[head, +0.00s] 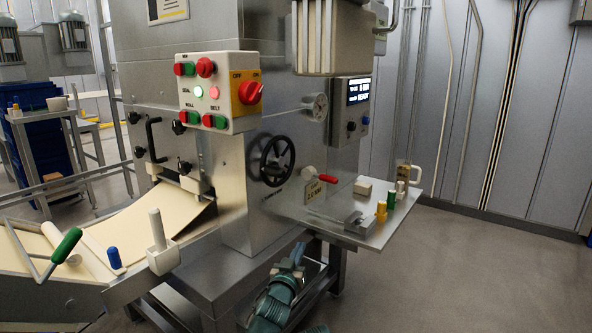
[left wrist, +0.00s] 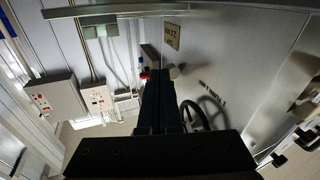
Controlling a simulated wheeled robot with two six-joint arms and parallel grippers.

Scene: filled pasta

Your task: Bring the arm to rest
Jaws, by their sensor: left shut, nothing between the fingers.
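My left gripper (head: 297,252) is low in the middle of the head view, at the end of a teal arm, in front of the machine's base. It is small and partly dark there. In the left wrist view its dark fingers (left wrist: 160,85) are together, shut with nothing between them. They point up past the machine's side, clear of any object I can make out. My right gripper is not in view.
The machine has a control box (head: 218,93), a black handwheel (head: 277,161) and a side shelf (head: 345,228) holding small parts. A pasta sheet (head: 150,225) runs on the left, near a green-handled lever (head: 66,245). The floor (head: 470,275) at right is clear.

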